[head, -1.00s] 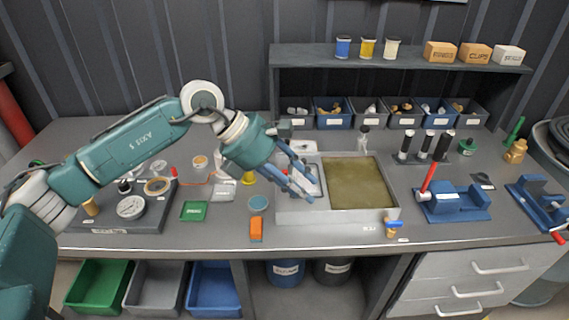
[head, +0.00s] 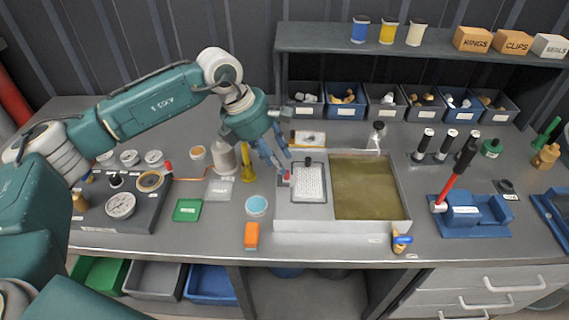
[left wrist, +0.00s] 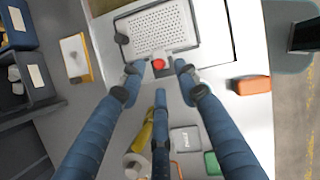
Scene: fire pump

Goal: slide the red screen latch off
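The red screen latch (head: 286,174) is a small red piece at the left edge of the perforated pale screen (head: 309,183), on the left part of the grey basin (head: 300,226). In the left wrist view the latch (left wrist: 158,64) sits on a dark mount at the rim of the screen (left wrist: 165,32). My left gripper (head: 279,164) is just over the latch's side of the screen. In the left wrist view its three blue fingers (left wrist: 160,76) are spread apart, with the red latch showing between the tips and nothing gripped. Contact cannot be told. My right gripper is out of view.
Murky liquid (head: 365,187) fills the basin's right part. A yellow object (head: 247,165), a blue-topped round dish (head: 256,206) and an orange block (head: 251,235) lie left of the basin. Labelled bins (head: 345,100) stand behind; a blue vise (head: 470,213) is at right.

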